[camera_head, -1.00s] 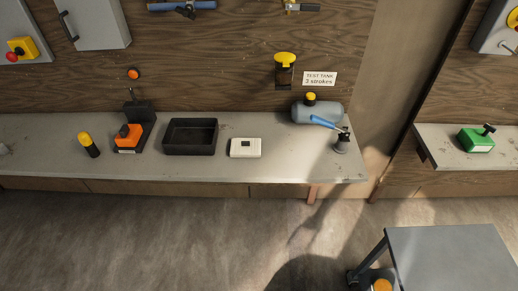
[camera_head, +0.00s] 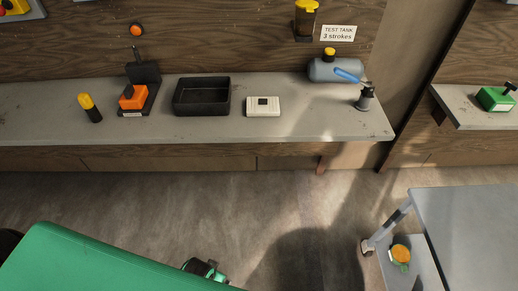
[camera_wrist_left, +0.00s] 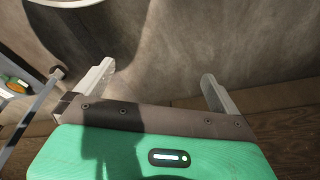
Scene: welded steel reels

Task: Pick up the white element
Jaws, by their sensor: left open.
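The white element (camera_head: 263,109), a small flat white box with a dark square on its top, lies on the grey workbench (camera_head: 300,127), right of a black tray. My left arm enters the head view at the bottom left as a large green link, well short of the bench. In the left wrist view my left gripper (camera_wrist_left: 157,72) has its two pale fingers wide apart with nothing between them; it faces the floor. The white element does not show in the wrist view. My right gripper is not in view.
The black tray (camera_head: 202,111), an orange device (camera_head: 133,98) and a yellow-topped black cylinder (camera_head: 90,107) stand left of the element. A grey tank (camera_head: 333,70) with a blue handle stands to its right. A grey table (camera_head: 470,230) is at the lower right.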

